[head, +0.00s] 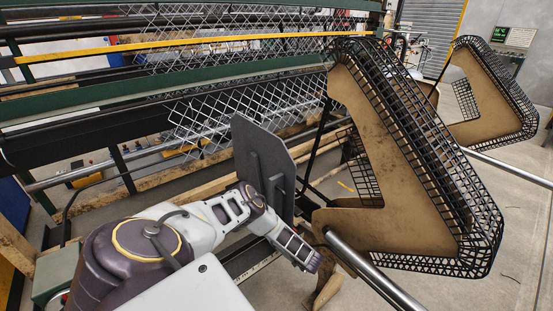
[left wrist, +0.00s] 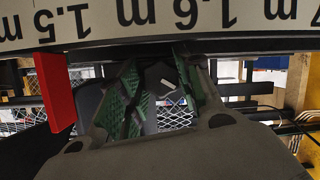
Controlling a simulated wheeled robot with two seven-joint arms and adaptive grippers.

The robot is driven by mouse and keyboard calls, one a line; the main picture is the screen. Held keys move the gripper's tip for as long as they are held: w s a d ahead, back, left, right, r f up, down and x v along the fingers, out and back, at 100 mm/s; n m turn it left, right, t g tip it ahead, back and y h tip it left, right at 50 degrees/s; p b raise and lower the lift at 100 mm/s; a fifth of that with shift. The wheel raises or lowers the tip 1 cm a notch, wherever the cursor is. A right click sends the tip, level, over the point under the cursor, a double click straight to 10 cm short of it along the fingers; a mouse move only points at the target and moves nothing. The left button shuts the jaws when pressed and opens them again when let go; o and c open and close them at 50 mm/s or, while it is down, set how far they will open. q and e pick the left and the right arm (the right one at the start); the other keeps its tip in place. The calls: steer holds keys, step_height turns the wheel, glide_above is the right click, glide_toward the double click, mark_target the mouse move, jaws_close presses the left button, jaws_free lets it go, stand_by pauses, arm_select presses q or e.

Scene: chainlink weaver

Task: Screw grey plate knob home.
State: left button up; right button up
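A grey plate (head: 270,146) with upright ribs stands in the middle of the head view, just behind my left arm. My left gripper (head: 312,262) is at the end of that arm, low and to the right of the plate, with its fingers hidden there. In the left wrist view its two green-padded fingers (left wrist: 160,92) stand apart. A dark knob-like shape (left wrist: 163,76) with a short pale mark lies between them. I cannot tell whether the pads touch it, or how far it is screwed in. My right gripper is not in view.
A ruler strip (left wrist: 160,18) runs just above the fingers in the left wrist view, with a red block (left wrist: 55,92) at left. Wire mesh (head: 205,125) hangs behind the plate. A brown guard with black grating (head: 385,165) stands close on the right, above a steel bar (head: 375,272).

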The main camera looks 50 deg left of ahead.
arm_select(q)
steer(key=c, duration=0.4)
steer(key=m+g, duration=0.2)
steer(key=m, duration=0.1)
steer(key=shift+g+b, duration=0.3)
steer(key=shift+b, duration=0.1)
steer(key=o, duration=1)
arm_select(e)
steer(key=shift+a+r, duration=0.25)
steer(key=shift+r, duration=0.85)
arm_select(q)
steer(key=shift+o, duration=0.2)
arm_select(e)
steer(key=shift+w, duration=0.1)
